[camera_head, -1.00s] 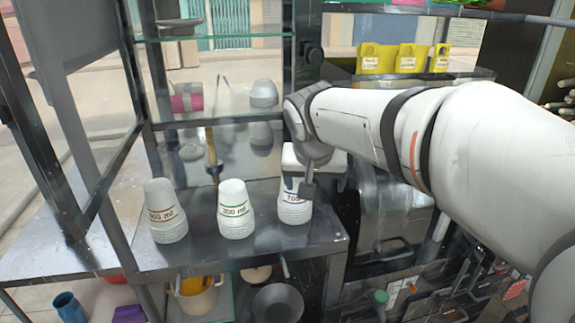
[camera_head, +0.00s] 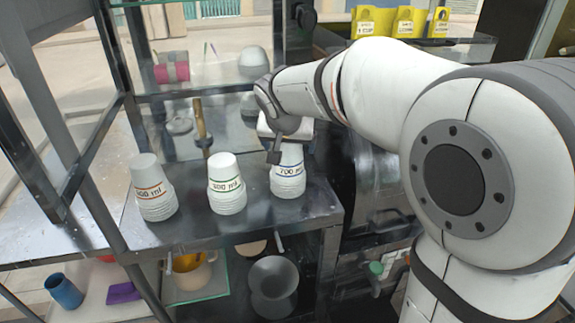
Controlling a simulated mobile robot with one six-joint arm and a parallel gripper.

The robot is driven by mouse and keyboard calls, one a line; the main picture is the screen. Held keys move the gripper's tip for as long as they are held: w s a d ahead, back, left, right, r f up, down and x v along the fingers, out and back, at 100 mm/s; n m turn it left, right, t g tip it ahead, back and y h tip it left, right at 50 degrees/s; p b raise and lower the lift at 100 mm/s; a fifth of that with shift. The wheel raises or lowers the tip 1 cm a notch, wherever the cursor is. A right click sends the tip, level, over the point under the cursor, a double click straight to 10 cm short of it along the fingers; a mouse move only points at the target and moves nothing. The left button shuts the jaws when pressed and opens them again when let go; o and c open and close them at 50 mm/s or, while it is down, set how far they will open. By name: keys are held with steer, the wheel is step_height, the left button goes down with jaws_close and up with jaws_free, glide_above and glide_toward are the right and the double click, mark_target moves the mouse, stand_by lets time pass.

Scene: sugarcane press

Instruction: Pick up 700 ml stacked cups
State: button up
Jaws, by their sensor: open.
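The stacked 700 ml cups (camera_head: 288,181) stand upside down on the metal shelf (camera_head: 250,228), the rightmost of three white stacks. Their label reads 700 in blue. My gripper (camera_head: 279,150) is at the top of this stack, overlapping its upper end in the picture. One dark finger shows in front of the cups; the other finger is hidden. The gripper is open. I cannot tell whether it touches the cups.
The 300 ml stack (camera_head: 226,184) stands left of the 700 ml cups, and another white stack (camera_head: 152,188) with a red label is farther left. A wooden-handled tool (camera_head: 201,128) stands behind. Dark frame posts flank the shelf.

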steer(key=shift+c, duration=0.6)
steer(key=c, duration=1.2)
steer(key=shift+c, duration=0.3)
steer(key=shift+r, duration=0.15)
